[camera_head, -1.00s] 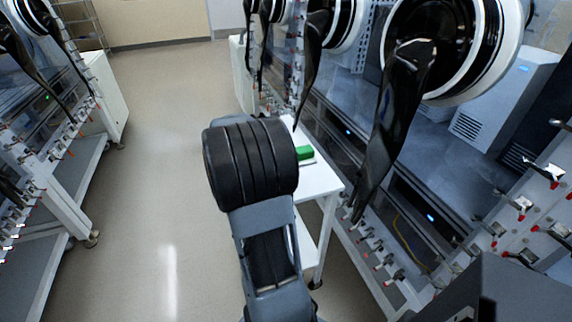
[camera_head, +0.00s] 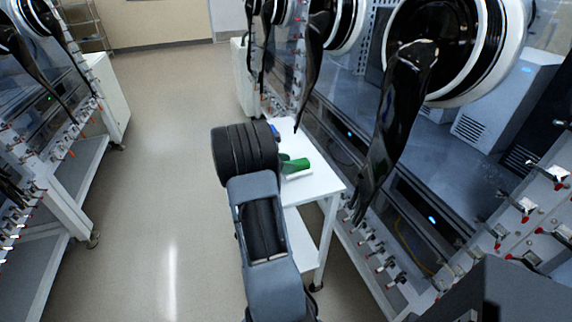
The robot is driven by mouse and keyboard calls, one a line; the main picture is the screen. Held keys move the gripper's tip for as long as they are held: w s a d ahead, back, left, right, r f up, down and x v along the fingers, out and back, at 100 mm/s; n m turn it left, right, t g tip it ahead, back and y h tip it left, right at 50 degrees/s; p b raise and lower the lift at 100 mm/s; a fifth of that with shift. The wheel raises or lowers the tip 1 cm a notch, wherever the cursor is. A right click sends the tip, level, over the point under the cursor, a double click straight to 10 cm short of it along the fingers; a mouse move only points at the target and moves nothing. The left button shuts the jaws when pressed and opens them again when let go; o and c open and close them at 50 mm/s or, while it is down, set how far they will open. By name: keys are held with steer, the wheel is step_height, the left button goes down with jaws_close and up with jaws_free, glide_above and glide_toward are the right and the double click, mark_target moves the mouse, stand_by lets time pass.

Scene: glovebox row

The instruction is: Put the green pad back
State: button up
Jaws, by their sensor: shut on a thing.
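A green block-like thing (camera_head: 299,164), which looks like the green pad, shows just right of my arm's black ribbed part, over the white table. A darker green piece (camera_head: 284,157) joins or overlaps its left end; I cannot tell which. A pale flat edge lies just under the green. My gripper is hidden behind my own arm, so its fingers and their contact with the pad do not show.
The small white table (camera_head: 322,183) has a lower shelf and stands against the glovebox at right. A small blue thing (camera_head: 275,130) shows at its far left part. Black gloves (camera_head: 392,125) hang from the ports close to the table. The aisle floor (camera_head: 150,170) at left is clear.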

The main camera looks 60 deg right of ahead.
steer(key=shift+f, duration=0.15)
steer(key=o, duration=1.1)
steer(key=shift+w+a+r, duration=0.1)
steer(key=shift+a+r, duration=0.05)
steer(key=shift+r, duration=0.1)
steer(key=v, duration=1.2)
steer(key=s+a+m+t+y, duration=0.3)
steer(key=a, duration=0.7)
steer(key=s+a+m+t+y, duration=0.3)
steer(key=a+m+t+y, duration=0.1)
steer(key=a, duration=0.7)
steer(key=s+a+m+t+y, duration=0.3)
steer(key=a+t+y, duration=0.1)
steer(key=a, duration=0.7)
steer(key=shift+s+a+m, duration=0.15)
steer(key=shift+m, duration=0.15)
